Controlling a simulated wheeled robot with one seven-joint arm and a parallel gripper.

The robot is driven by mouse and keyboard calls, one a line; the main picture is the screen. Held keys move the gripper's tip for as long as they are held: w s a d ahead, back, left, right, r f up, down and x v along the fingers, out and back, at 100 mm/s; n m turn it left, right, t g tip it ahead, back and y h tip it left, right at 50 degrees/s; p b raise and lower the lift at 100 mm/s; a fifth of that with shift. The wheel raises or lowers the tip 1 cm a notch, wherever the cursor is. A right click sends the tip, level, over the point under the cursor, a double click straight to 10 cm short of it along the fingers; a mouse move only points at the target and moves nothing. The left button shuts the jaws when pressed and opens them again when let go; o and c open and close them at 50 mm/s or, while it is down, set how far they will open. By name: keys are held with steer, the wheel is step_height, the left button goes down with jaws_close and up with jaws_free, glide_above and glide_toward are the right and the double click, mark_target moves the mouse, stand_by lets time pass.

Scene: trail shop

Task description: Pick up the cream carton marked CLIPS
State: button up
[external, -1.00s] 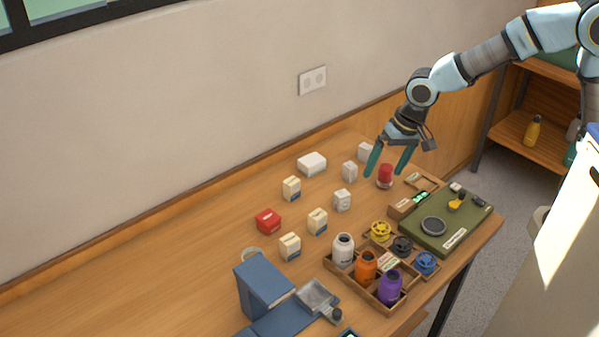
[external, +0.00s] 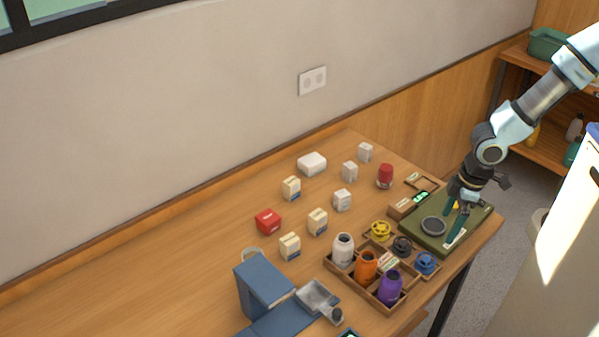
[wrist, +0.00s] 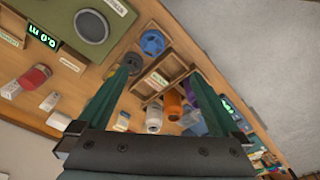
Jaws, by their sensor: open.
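My gripper (external: 457,228) is open and empty over the green mat at the table's right end, well to the right of the cartons. In the wrist view my gripper's two green fingers (wrist: 165,85) are spread apart with nothing held between them.
A wooden divided tray (external: 377,297) holds white, orange and purple bottles and several spools. The table's left is clear.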

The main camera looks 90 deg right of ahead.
stand_by(0.4)
steer(key=c, duration=0.3)
